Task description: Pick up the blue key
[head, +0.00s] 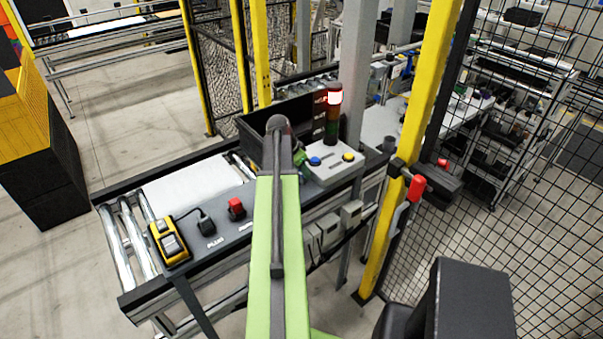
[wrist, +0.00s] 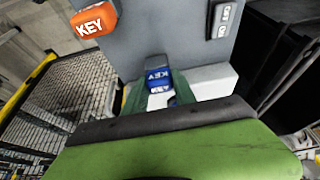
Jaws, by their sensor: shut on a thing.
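The blue key (wrist: 157,78) has a blue head with white "KEY" lettering in the wrist view. It sits between the two green fingers of my gripper (wrist: 159,92), which is shut on it. The key's lower part is partly hidden by the fingers and the green arm link. It is in front of a grey panel (wrist: 165,35); I cannot tell whether it still touches the panel. In the head view my arm reaches over the conveyor towards a light grey control box, and the gripper is mostly hidden behind the arm.
An orange "KEY" piece (wrist: 90,22) is at the panel's upper left. In the head view, the control box (head: 335,171) has a yellow button and stands beside a lit stack light (head: 333,115). A yellow device (head: 168,240) and a red connector (head: 236,208) lie left. A yellow post (head: 424,110) stands right.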

